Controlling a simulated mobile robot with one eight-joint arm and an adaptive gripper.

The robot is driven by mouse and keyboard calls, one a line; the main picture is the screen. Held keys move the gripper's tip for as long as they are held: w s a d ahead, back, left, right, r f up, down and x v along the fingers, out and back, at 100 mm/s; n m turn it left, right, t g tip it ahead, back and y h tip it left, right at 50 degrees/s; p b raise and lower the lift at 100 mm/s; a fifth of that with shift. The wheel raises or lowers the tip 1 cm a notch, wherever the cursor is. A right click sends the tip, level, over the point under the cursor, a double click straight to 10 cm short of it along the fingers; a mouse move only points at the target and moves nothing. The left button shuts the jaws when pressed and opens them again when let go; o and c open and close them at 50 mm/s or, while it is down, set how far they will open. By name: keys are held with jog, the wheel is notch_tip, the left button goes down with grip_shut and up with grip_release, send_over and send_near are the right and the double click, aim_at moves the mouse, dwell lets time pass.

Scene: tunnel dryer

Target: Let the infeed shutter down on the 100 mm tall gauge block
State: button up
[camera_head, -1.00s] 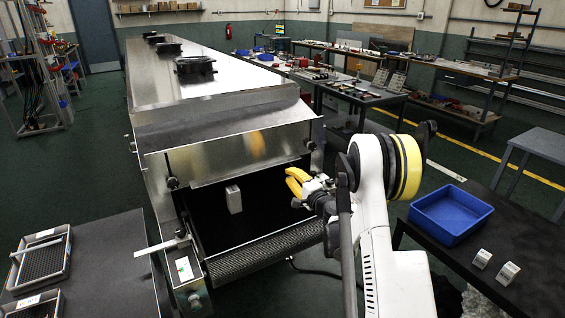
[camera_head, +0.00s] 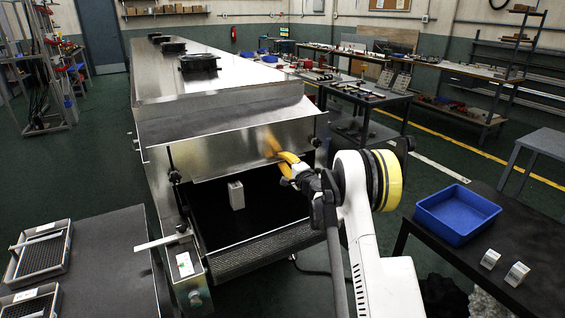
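The infeed shutter (camera_head: 225,150) is a shiny metal plate across the dryer mouth, with a dark knob at each side. A pale upright gauge block (camera_head: 236,195) stands on the dark belt (camera_head: 205,222) inside the mouth. The shutter's lower edge looks higher than the block top; whether they touch I cannot tell. My gripper (camera_head: 282,158) has yellow fingers and is at the right part of the shutter, near its lower edge. The fingers look close together, and their tips lie against or just before the plate. I cannot see whether anything is between them.
A blue tray (camera_head: 457,237) and two small pale blocks (camera_head: 503,267) are on the dark table at right. A grey table (camera_head: 105,262) with wire-bottomed trays (camera_head: 40,226) stands at left. A flat lever (camera_head: 163,241) sticks out at the dryer's front left.

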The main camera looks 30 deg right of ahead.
grip_shut()
notch_tip(320, 180, down, 4)
dwell(0.4)
jog(key=shift+c, duration=0.8)
grip_release()
jog(key=shift+o, duration=0.8)
